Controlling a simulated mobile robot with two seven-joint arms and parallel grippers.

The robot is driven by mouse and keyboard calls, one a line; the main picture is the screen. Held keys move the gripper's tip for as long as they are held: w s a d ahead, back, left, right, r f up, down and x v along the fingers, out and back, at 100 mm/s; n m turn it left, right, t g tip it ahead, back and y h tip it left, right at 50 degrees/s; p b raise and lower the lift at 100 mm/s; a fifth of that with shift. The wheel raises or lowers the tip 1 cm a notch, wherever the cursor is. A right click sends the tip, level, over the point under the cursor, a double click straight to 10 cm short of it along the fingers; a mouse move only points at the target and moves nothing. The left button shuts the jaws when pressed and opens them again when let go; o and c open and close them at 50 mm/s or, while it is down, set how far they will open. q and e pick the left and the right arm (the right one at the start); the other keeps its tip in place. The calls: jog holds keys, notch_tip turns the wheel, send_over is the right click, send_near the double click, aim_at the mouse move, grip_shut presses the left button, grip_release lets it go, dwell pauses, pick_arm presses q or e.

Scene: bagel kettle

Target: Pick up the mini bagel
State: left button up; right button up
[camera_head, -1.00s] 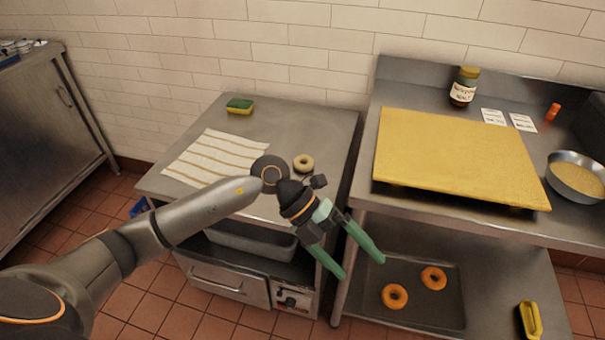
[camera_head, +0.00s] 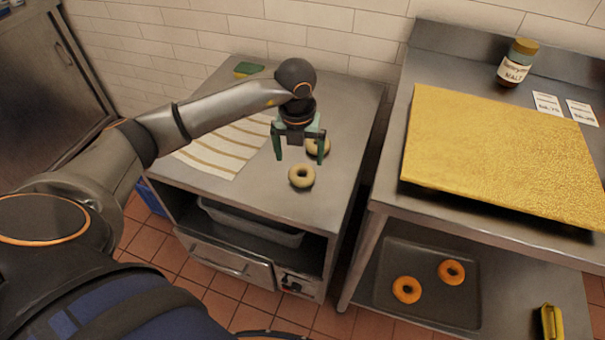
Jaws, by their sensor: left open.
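Two pale ring-shaped bagels lie on the steel table at the left: a near bagel (camera_head: 301,176) and a far bagel (camera_head: 321,147). My left gripper (camera_head: 299,159) points down over this table, open and empty, with green fingers. Its fingertips appear just behind the near bagel, and the right finger covers part of the far bagel. I cannot tell the exact height of the fingertips. Two browner bagels, a left one (camera_head: 407,290) and a right one (camera_head: 451,272), lie in a dark tray (camera_head: 386,262) on the lower shelf at the right. My right gripper is not in view.
A striped cloth (camera_head: 222,146) and a green-yellow sponge (camera_head: 247,69) lie on the left table. A large yellow board (camera_head: 490,150) covers much of the right counter, with a jar (camera_head: 517,63) behind it. A gap separates the tables.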

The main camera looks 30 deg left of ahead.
aim_at(302, 167)
pick_arm(q)
jog(key=shift+w+f, duration=0.2)
jog(key=shift+f, duration=0.95)
jog(key=shift+w+f, duration=0.15)
jog(key=shift+f, duration=1.05)
jog(key=shift+w+f, duration=0.2)
jog(key=shift+f, duration=0.95)
jog(key=c, duration=1.1)
jog(key=shift+r, duration=0.1)
jog(key=shift+r, duration=0.55)
notch_tip(302, 167, up, 2)
jog(key=shift+s+r, duration=0.1)
jog(key=shift+r, duration=0.15)
jog(key=s+d+r, duration=0.6)
jog(key=s+r, duration=0.3)
jog(key=s, duration=0.3)
jog(key=shift+d+r+p, duration=0.15)
jog(key=shift+d+p, duration=0.15)
jog(key=shift+d, duration=0.1)
